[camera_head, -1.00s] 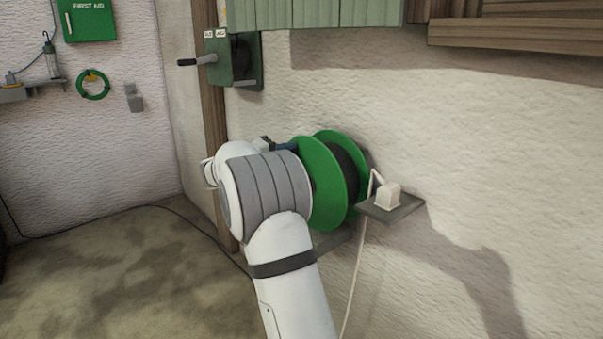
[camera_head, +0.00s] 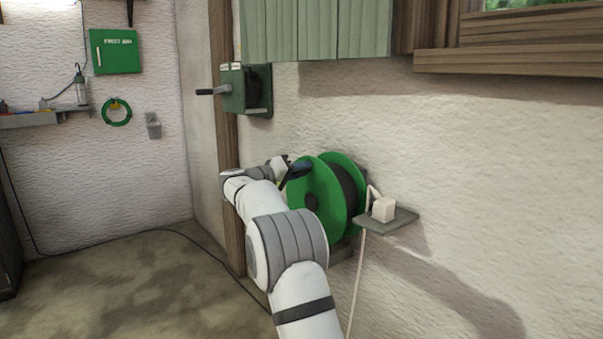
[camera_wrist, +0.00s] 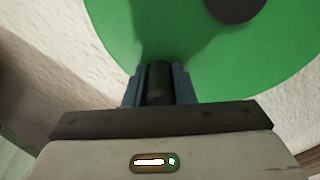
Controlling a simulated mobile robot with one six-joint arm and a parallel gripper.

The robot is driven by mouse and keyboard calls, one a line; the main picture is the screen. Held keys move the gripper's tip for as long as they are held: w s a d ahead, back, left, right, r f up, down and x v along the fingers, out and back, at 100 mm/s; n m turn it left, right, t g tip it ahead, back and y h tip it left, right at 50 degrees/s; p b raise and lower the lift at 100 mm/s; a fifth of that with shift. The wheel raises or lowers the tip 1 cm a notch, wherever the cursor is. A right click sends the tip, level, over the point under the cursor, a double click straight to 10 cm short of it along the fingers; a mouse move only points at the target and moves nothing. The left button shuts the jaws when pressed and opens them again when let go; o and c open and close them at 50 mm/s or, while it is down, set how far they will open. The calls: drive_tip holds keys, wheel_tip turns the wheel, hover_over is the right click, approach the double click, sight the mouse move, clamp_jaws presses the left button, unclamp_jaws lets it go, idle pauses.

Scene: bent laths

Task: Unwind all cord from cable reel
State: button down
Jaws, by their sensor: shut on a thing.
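The cable reel (camera_head: 325,205) has two green flanges and stands against the right-hand wall. A dark band (camera_head: 349,188) shows between the flanges; single turns of cord cannot be made out. My gripper (camera_head: 300,168) is at the upper left of the near flange, partly in front of it. In the wrist view, my gripper (camera_wrist: 158,88) is shut on a dark, round handle (camera_wrist: 158,82) in front of the green flange (camera_wrist: 180,45). The dark hub (camera_wrist: 232,8) shows at the top edge. My arm hides the reel's lower left.
A small shelf (camera_head: 402,222) with a white plug-like block (camera_head: 383,209) sits just right of the reel; a pale cord (camera_head: 357,285) hangs below. A green crank box (camera_head: 260,93) is on the wall above. A black cable (camera_head: 150,232) crosses the floor at left.

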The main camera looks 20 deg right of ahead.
drive_tip(key=shift+a+f, duration=0.1)
drive_tip(key=c, duration=1.2)
unclamp_jaws()
drive_tip(key=p+v, duration=0.2)
drive_tip(key=v, duration=0.5)
drive_tip(key=shift+a, duration=0.35)
